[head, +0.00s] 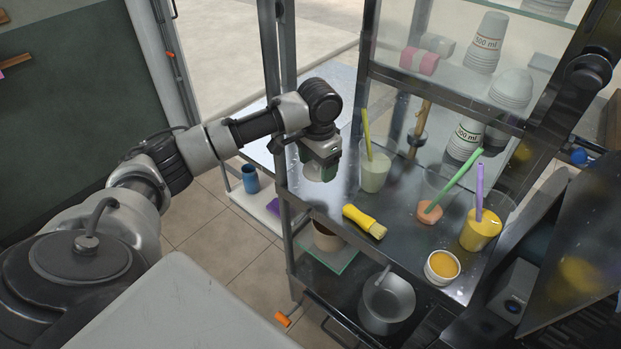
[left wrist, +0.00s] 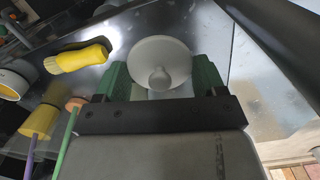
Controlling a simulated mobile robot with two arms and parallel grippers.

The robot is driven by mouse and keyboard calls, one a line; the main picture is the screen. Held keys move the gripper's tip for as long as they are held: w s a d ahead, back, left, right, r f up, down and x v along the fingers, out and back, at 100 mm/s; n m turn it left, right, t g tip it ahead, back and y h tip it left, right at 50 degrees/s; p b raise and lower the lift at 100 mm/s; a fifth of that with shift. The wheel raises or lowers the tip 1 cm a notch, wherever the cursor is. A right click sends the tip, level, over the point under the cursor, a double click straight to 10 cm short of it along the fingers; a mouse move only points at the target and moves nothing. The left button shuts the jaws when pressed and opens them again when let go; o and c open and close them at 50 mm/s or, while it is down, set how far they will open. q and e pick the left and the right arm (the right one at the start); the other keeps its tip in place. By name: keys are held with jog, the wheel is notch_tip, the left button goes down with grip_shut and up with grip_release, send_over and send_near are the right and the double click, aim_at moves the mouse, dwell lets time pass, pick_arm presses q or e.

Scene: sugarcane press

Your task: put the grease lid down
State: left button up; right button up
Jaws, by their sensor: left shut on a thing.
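My left gripper (head: 321,172) hangs over the left part of the dark metal counter (head: 330,205), left of the cups. In the left wrist view its green fingers (left wrist: 158,85) are shut on a round white lid (left wrist: 160,52) with a small knob. The lid is between the fingers, above or near the metal surface; I cannot tell if it touches. In the head view the gripper hides most of the lid. An open white tub with orange content (head: 442,266) stands at the counter's front right.
A yellow brush (head: 364,222) lies right of the gripper. Cups with a yellow (head: 365,130), a green (head: 455,180) and a purple handle (head: 480,190) stand farther right. A metal pot (head: 387,303) sits on the shelf below. Bare counter lies between gripper and brush.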

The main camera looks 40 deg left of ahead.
aim_at(317, 192)
pick_arm(q)
jog(key=shift+d+f, duration=0.1)
jog(key=shift+f, duration=0.85)
notch_tip(317, 192, down, 5)
jog(key=shift+r+p, duration=0.15)
jog(key=shift+p, duration=0.4)
jog(key=o, duration=0.9)
jog(key=shift+f, duration=0.25)
pick_arm(e)
jog(key=shift+r, duration=0.65)
jog(key=shift+d, duration=0.1)
pick_arm(q)
jog(key=shift+r, duration=0.25)
notch_tip(317, 192, up, 10)
jog(key=shift+r+b, duration=0.25)
jog(key=shift+b, duration=0.85)
jog(key=shift+r, duration=0.7)
pick_arm(e)
jog(key=shift+f, duration=1.15)
